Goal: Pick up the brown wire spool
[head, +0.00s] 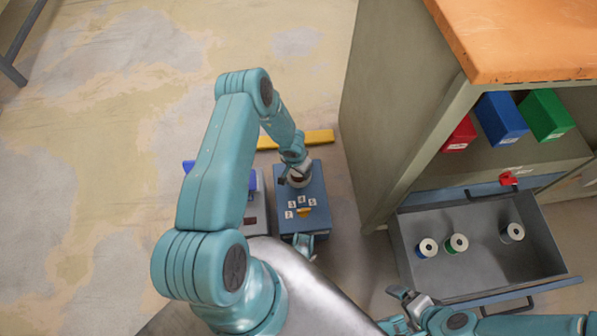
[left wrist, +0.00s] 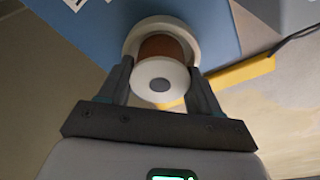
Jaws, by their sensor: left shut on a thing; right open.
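The brown wire spool (left wrist: 161,47), with white end discs and a brown winding, sits between the fingers of my left gripper (left wrist: 161,92) in the left wrist view. The gripper is shut on it, one finger along each side. The spool's far disc is at or just over the blue box (left wrist: 205,22); I cannot tell if they touch. In the head view my left gripper (head: 297,177) is over the rear part of the blue box (head: 316,217), and the spool is mostly hidden there. My right gripper (head: 408,300) is open and empty, in front of the drawer.
An open grey drawer (head: 478,272) at the right holds three other spools: blue (head: 427,247), green (head: 456,243) and grey (head: 512,233). Red, blue and green bins stand in the cabinet above. A yellow bar (head: 318,137) lies behind the blue box. Open floor is at left.

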